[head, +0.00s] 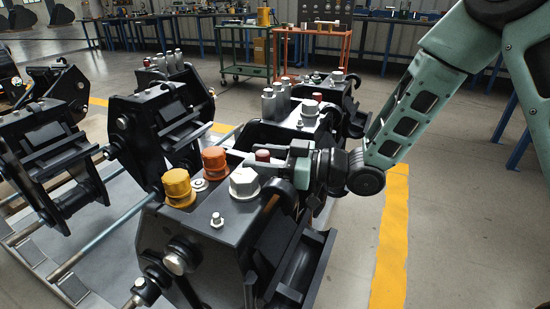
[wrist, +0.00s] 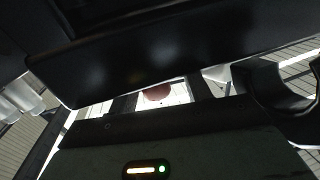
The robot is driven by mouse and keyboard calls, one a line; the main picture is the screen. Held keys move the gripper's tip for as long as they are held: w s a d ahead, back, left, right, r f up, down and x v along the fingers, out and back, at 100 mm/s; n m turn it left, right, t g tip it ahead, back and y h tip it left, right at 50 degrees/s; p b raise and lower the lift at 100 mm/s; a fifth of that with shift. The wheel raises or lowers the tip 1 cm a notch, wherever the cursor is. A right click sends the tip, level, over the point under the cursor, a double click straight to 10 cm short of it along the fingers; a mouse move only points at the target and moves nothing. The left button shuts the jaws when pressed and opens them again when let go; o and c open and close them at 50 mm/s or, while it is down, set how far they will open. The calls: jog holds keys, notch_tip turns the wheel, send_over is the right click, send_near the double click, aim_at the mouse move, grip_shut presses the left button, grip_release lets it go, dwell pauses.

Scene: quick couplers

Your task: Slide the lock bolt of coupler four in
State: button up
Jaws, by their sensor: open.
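Several black couplers stand in rows. The nearest coupler (head: 215,228) fills the front middle of the head view, with yellow, orange and white caps on top. A round metal knob (head: 172,264) shows on its near side. No number is readable, so I cannot tell which is coupler four or which part is its lock bolt. My gripper (head: 276,163) is open, low between the nearest coupler and the one behind it, close to a dark red cap (head: 263,155). Its fingertips are partly hidden, and contact cannot be told. The wrist view is dark, with a reddish round part (wrist: 157,92) ahead.
Another black coupler (head: 160,125) stands at left, with metal rods (head: 110,238) running beside it. A green cart (head: 245,70) and an orange cart (head: 322,60) stand behind. A yellow floor stripe (head: 392,240) and open floor lie at right. A black body crowds the wrist view (wrist: 160,55).

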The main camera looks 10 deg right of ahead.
jog(key=p+v, duration=0.2)
jog(key=v, duration=1.5)
jog(key=shift+d, duration=0.2)
jog(key=shift+s, duration=0.1)
jog(key=w+a+f+m+h, duration=0.1)
jog(key=w+a+f+h, duration=0.2)
jog(key=a+h, duration=0.3)
jog(key=s+a+r+m+g+h, duration=0.1)
jog(key=s+r+m+g+h, duration=0.3)
jog(key=s, duration=0.8)
jog(key=s+a+m+g+h, duration=0.1)
jog(key=s+g+h, duration=0.35)
jog(key=s, duration=0.75)
notch_tip(320, 180, up, 23)
jog(key=t+h+p, duration=0.1)
jog(key=p, duration=2.2)
jog(key=shift+w+d+t, duration=0.25)
jog(key=shift+t, duration=0.1)
